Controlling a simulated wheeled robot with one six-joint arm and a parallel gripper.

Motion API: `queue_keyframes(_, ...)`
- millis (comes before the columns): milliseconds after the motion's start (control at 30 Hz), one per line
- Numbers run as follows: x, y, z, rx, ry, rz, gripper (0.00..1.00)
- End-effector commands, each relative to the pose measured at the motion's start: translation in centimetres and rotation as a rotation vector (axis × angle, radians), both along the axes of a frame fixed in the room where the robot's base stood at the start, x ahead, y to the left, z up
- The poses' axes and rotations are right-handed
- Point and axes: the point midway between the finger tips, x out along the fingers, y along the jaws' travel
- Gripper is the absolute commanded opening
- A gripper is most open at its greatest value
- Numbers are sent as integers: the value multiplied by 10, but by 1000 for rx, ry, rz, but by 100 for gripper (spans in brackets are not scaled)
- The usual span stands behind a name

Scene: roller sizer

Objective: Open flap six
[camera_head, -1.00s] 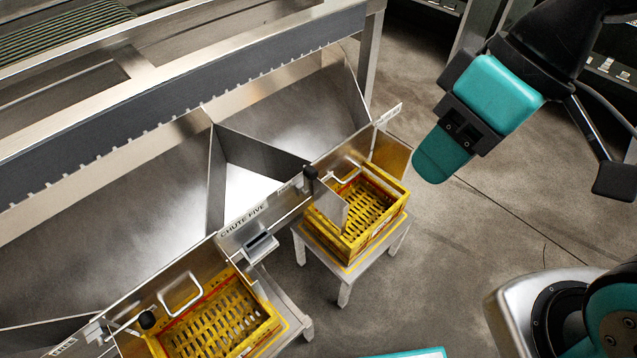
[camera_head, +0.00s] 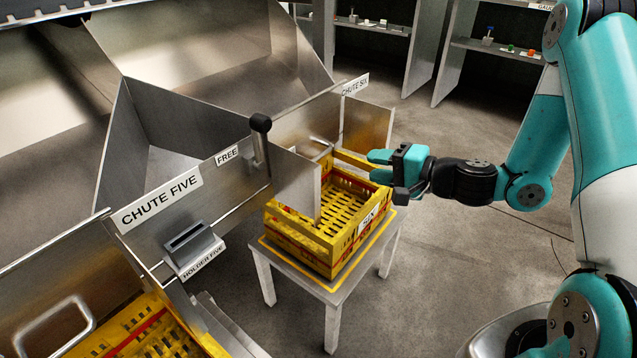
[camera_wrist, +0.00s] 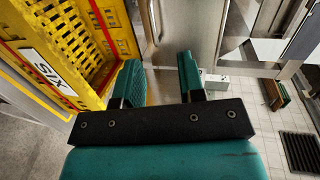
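Flap six (camera_head: 300,128) is a metal panel under the CHUTE SIX label, between two side plates, and looks shut. Its bent bar handle (camera_head: 322,147) sticks out above the yellow crate labelled SIX (camera_head: 345,258). A lever with a black knob (camera_head: 260,123) stands upright beside the FREE label. My gripper (camera_head: 380,166) is open and empty, right of the handle and above the crate's near rim, its fingers toward the flap. In the wrist view, the handle (camera_wrist: 151,22) shows beyond the two teal fingers, apart from them, in front of the metal panel (camera_wrist: 192,35).
The left side plate (camera_head: 297,185) and right side plate (camera_head: 368,125) jut out beside the flap. The crate stands on a metal stool (camera_head: 334,325). Holder five (camera_head: 190,245) and another yellow crate (camera_head: 150,330) are at left. Open floor lies to the right.

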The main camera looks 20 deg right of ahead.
Motion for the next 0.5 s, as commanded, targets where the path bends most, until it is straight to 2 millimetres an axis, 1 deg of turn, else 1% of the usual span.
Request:
queue_keyframes(33,1,-8,-16,17,9,-35,36)
queue_keyframes(100,4,-13,-20,29,12,-63,36)
queue_keyframes(167,7,-13,-22,32,13,-73,36)
queue_keyframes(267,17,-6,-23,32,12,-71,36)
queue_keyframes(333,26,3,-24,31,11,-68,36)
queue_keyframes(500,57,26,-34,28,8,-65,36)
